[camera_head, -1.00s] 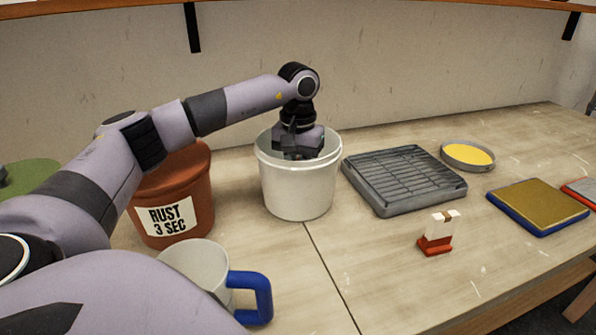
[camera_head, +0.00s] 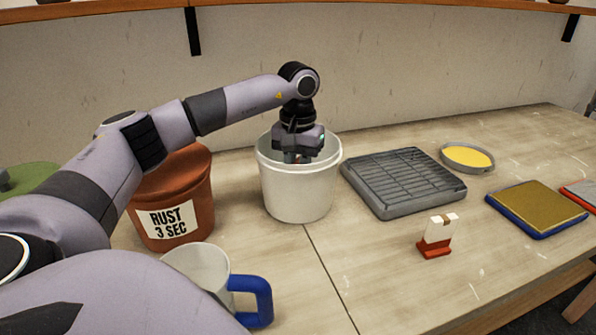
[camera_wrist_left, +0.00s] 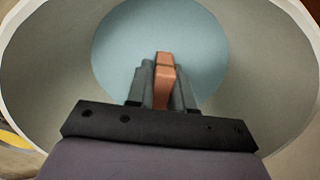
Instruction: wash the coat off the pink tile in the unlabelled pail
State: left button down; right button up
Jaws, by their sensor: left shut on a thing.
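The unlabelled pail (camera_head: 297,195) is white and stands open in the middle of the table. Its inside fills the left wrist view, with pale blue liquid (camera_wrist_left: 120,50) at the bottom. My left gripper (camera_head: 297,158) reaches down into the pail's mouth from above. It is shut on a small orange-brown tile, which shows between the fingers in the left wrist view (camera_wrist_left: 164,80). No clear pink shows on it. The tile's lower end points into the pail; I cannot tell whether it touches the liquid. My right gripper is not in view.
A rust-red pail labelled "RUST 3 SEC" (camera_head: 160,190) stands left of the white pail. A blue-handled mug (camera_head: 205,268) is in front. At right are a grey ribbed rack (camera_head: 400,180), yellow dish (camera_head: 467,157), gold-topped pad (camera_head: 537,207) and red-and-white block (camera_head: 436,238).

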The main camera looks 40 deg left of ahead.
pick_arm(q)
notch_tip(320, 180, up, 8)
jog(key=p, duration=0.6)
jog(key=shift+r, duration=0.1)
notch_tip(320, 180, up, 2)
jog(key=shift+r+p, duration=0.2)
jog(key=shift+p, duration=0.45)
jog(key=shift+r, duration=0.3)
notch_tip(320, 180, up, 4)
jog(key=shift+r, duration=0.25)
